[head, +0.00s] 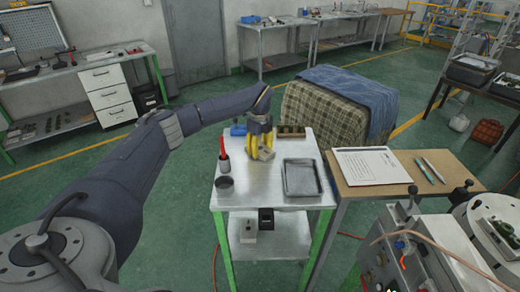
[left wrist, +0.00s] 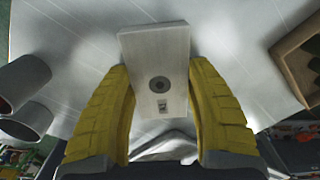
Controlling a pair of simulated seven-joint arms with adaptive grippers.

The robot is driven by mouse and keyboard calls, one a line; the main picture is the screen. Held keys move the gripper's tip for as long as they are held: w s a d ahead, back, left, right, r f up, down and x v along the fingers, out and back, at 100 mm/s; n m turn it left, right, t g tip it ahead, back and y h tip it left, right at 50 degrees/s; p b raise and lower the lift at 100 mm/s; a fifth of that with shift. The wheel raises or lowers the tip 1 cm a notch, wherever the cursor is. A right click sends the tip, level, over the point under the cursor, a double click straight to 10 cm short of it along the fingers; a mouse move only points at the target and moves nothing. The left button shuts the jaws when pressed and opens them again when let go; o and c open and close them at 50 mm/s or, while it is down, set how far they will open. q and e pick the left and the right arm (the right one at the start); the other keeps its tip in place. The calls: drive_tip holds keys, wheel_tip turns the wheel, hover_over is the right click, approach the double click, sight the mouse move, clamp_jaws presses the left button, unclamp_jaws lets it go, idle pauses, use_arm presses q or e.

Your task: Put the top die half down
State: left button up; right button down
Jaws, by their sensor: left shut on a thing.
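The top die half (left wrist: 158,60) is a grey metal block with a round dark hole and a small square mark, seen in the left wrist view. In the head view it shows small and grey (head: 266,154) at the fingertips. My left gripper (head: 262,146) has yellow fingers closed on the block's two sides, also seen in the left wrist view (left wrist: 161,112). It is over the metal worktable (head: 262,190), near its back middle. I cannot tell whether the block touches the tabletop. My right gripper is not in view.
A grey tray (head: 302,193) lies right of the gripper on the worktable. A red-handled tool in a holder (head: 224,160) and a dark round cup (head: 225,182) stand at the left. A wooden box (head: 291,132) is at the back. The table's front middle is clear.

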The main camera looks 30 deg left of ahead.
sight(260, 148)
use_arm(q)
drive_tip(key=shift+f, duration=0.1)
drive_tip(key=o, duration=1.4)
drive_tip(key=shift+c, duration=0.2)
wheel_tip(260, 148, up, 12)
